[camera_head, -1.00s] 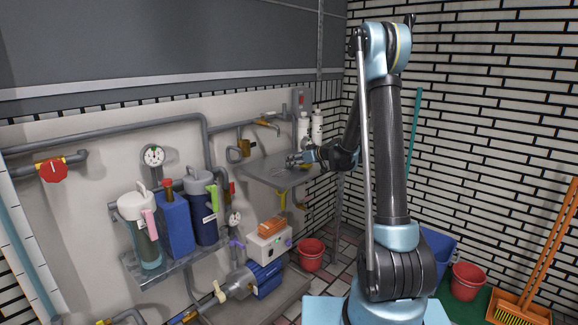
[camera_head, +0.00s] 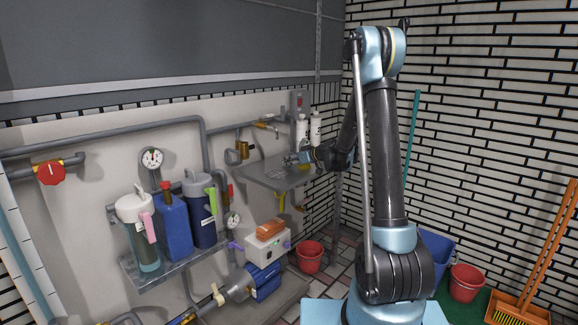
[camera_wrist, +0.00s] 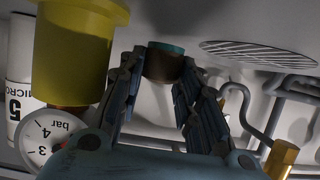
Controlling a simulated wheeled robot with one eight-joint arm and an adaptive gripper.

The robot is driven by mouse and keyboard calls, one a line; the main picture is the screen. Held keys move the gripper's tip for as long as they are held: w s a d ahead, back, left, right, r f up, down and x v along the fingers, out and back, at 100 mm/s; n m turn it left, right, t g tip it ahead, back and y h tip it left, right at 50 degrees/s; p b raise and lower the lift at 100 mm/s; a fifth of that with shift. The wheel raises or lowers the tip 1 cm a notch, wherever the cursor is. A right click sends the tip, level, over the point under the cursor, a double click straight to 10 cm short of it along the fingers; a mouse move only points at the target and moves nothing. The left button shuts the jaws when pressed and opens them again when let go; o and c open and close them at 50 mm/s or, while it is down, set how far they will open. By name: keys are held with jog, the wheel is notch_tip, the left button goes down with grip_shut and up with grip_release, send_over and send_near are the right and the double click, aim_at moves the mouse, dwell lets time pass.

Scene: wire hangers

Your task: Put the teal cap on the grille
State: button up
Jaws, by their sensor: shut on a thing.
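The teal cap (camera_wrist: 166,48) shows in the wrist view as a teal top on a dark brownish round body. It is held between the fingertips of my gripper (camera_wrist: 160,75), which is shut on it. The grille (camera_wrist: 259,53) is a slotted oval patch in a pale surface, to the right of the cap and apart from it in the picture. In the head view my gripper (camera_head: 290,160) is over the grey wall shelf or basin (camera_head: 268,177). The cap is too small to make out there.
A yellow cylinder (camera_wrist: 78,50), a pressure gauge (camera_wrist: 45,140) and a white labelled container (camera_wrist: 20,90) are close on the left in the wrist view. Bent grey pipes (camera_wrist: 270,105) and a brass fitting (camera_wrist: 281,158) are on the right. White bottles (camera_head: 315,128) stand behind the shelf.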

jog(key=s+d, duration=1.1)
jog(key=d, duration=0.3)
jog(key=w+d+f+m+t+h, duration=0.2)
jog(key=w+d+m+t+h, duration=0.2)
jog(key=d, duration=1)
jog(key=w+m+h, duration=0.2)
jog(key=w+m, duration=0.1)
jog(key=w, duration=0.1)
jog(key=shift+d+t+h, duration=0.2)
jog(key=shift+t+h, duration=0.2)
